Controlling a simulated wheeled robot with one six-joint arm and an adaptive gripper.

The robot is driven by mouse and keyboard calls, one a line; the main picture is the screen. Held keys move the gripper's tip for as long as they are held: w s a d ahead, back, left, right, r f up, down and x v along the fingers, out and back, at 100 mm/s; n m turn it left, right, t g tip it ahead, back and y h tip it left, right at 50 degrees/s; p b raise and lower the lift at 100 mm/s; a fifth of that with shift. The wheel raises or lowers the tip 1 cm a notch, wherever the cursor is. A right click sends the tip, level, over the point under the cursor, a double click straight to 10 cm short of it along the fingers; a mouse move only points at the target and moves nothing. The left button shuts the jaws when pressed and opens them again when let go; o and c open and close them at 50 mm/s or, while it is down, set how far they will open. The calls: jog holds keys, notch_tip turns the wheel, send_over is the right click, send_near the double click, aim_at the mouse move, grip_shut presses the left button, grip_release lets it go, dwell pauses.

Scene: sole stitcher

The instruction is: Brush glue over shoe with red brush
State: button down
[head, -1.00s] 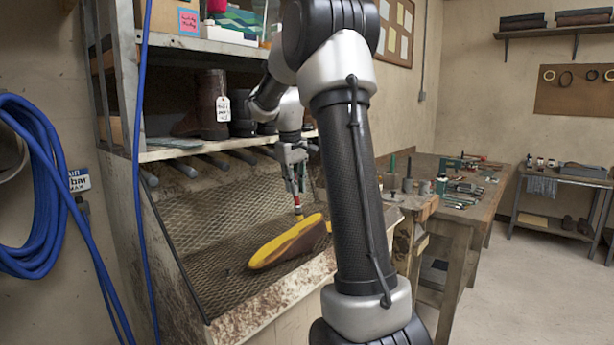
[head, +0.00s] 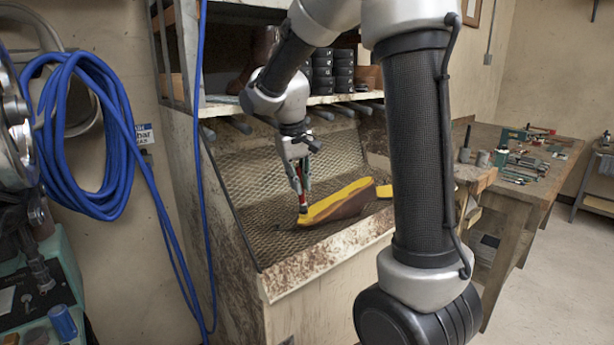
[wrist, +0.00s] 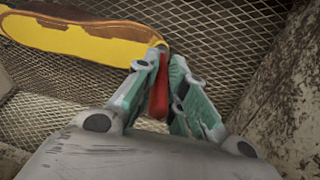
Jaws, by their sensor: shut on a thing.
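The shoe (head: 340,205) lies on a sloped mesh surface. Its upward face is largely yellow, with brown-red along the side; it also shows at the top left of the wrist view (wrist: 75,42). My gripper (head: 299,190) is shut on the red brush (wrist: 159,88), its green-padded fingers on both sides of the handle. The brush points down, with its tip at the left end of the shoe in the head view. In the wrist view the tip is at the shoe's right end. I cannot tell whether the tip touches it. The fingers partly hide the brush.
The mesh bench (head: 250,185) has a worn front ledge (head: 325,260). A shelf (head: 230,108) with dark boxes hangs above my gripper. A blue hose (head: 85,130) hangs at left. A workbench (head: 520,185) with tools stands at right.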

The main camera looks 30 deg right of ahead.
dwell(0.3)
jog(key=shift+s+d+f, duration=0.15)
jog(key=shift+d+f, duration=0.05)
jog(key=shift+f, duration=0.45)
jog(key=shift+d, duration=0.1)
